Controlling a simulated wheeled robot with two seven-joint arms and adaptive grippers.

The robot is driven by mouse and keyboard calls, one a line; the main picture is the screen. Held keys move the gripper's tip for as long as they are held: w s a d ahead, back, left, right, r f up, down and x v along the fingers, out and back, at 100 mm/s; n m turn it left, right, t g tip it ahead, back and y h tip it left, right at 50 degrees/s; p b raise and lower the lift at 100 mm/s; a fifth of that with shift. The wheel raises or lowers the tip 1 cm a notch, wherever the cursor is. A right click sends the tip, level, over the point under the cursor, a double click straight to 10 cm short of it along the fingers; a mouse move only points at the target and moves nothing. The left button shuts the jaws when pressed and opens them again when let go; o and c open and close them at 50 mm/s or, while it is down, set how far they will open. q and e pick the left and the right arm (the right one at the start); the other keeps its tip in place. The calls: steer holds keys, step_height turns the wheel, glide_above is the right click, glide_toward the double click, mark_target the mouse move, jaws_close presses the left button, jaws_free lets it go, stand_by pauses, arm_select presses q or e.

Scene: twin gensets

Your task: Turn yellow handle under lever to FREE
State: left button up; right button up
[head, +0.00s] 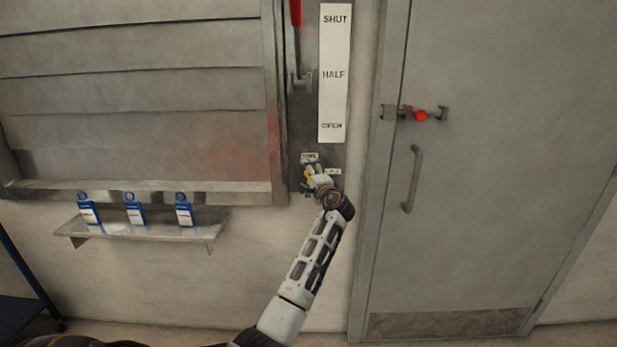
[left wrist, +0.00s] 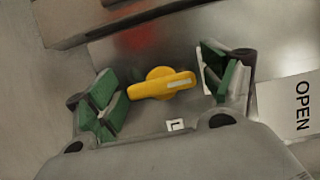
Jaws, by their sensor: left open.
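The yellow handle (left wrist: 162,83) sits on a metal plate in the left wrist view, a round hub with a bar carrying a white mark. The bar points to the right, slightly up. My left gripper (left wrist: 166,90) is open, its green pads on either side of the handle with visible gaps. In the head view my left gripper (head: 314,178) covers most of the handle (head: 307,176). Small labels (head: 309,157) are near it, too small to read surely. The red lever (head: 296,12) is above, cut by the top edge. My right gripper is not in view.
A white scale (head: 334,60) reads SHUT, HALF, OPEN above the handle. A grey door (head: 490,200) with a red-knobbed latch (head: 420,115) stands to the right. A shelf (head: 150,231) with blue padlock-like tags (head: 135,212) is at the left below a shutter (head: 140,100).

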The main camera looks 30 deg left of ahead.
arm_select(q)
steer(key=v, duration=1.1)
steer(key=shift+s+d, duration=0.2)
steer(key=shift+d, duration=0.05)
steer(key=shift+n, duration=0.4)
